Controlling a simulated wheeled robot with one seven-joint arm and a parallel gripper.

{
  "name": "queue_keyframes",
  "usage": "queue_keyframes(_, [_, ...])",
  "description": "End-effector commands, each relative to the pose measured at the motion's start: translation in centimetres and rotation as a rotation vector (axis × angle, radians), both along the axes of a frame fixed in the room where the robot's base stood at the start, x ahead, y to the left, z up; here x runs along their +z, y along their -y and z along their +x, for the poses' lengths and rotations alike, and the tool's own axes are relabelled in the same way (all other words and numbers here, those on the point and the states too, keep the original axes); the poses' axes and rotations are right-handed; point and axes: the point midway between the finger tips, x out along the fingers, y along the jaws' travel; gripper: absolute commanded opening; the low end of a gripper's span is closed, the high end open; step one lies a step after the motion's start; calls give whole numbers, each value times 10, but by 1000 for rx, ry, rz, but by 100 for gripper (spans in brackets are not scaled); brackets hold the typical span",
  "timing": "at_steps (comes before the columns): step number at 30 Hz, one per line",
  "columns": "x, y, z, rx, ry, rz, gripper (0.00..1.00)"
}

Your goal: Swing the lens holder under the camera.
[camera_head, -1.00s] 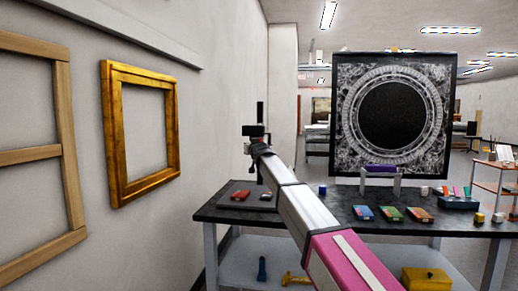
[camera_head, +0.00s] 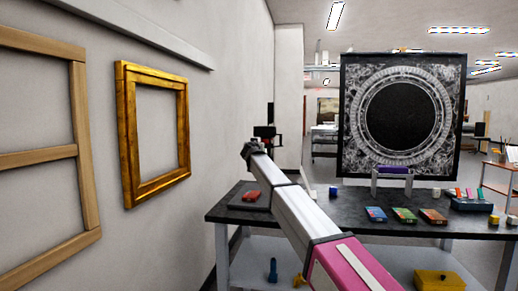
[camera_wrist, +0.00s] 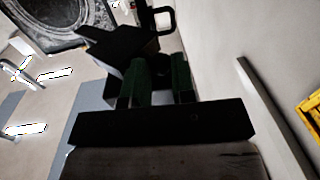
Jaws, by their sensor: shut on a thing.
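A copy stand's black post (camera_head: 270,113) with a dark camera box (camera_head: 264,131) rises at the left end of the dark table. My gripper (camera_head: 250,150) is just below and left of the camera box in the head view. In the wrist view, my gripper's dark green fingers (camera_wrist: 160,80) are closed around a dark part, which I take to be the lens holder; its outline is lost between them. A black rounded loop (camera_wrist: 173,22) shows beyond the fingertips, and a black block (camera_wrist: 120,50) lies left of them. Which piece joins which is too dark to tell.
A gilt frame (camera_head: 128,150) hangs on the left wall, close to the stand. A large ornate black panel (camera_head: 354,165) stands behind.

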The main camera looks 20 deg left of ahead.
Motion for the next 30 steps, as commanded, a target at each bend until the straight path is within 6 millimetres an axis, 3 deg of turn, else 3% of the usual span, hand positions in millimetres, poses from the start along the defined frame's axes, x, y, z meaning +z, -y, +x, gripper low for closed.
queue_keyframes(10, [0,-12,12,-92,-1,-1,0])
queue_keyframes(28, [1,-17,17,-107,0,1,0])
queue_keyframes(29, [1,-17,18,-107,0,1,26])
queue_keyframes(30, [1,-17,18,-106,0,1,39])
